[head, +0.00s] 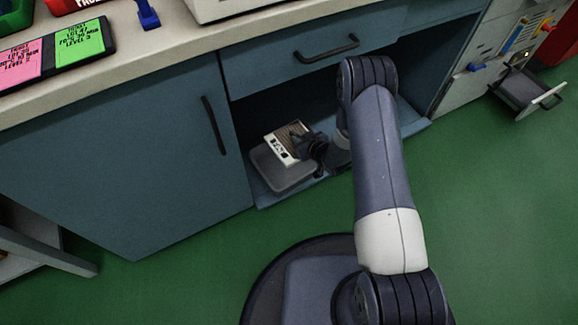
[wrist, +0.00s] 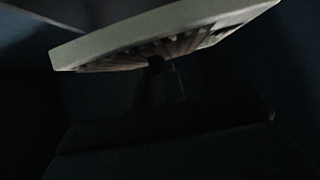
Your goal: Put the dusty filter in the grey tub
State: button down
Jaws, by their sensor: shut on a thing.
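The dusty filter (head: 284,144) has a pale frame and brownish pleats. My gripper (head: 312,148) is shut on it at its right side, inside the open lower compartment of the blue cabinet. The grey tub (head: 270,172) sits on the compartment floor, and the filter is above it, covering its back part from the head view. I cannot tell whether the filter touches the tub. In the dark wrist view the filter's pale frame (wrist: 160,37) and brown pleats show tilted across the top. The gripper's fingertips are mostly lost in shadow there.
A drawer with a black handle (head: 327,49) is above the compartment. A blue cabinet door (head: 130,160) is at left. An open grey drawer (head: 525,92) juts out at the far right. The counter (head: 150,50) holds pink and green labels.

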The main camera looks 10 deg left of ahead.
jog(key=shift+w+a+f, duration=0.1)
jog(key=shift+a+f, duration=0.05)
jog(key=shift+f, duration=0.35)
notch_tip(320, 180, down, 10)
jog(key=b, duration=0.4)
jog(key=shift+r+b, duration=0.25)
jog(key=shift+b, duration=0.1)
jog(key=shift+f, duration=0.55)
jog(key=c, duration=1.5)
grip_release()
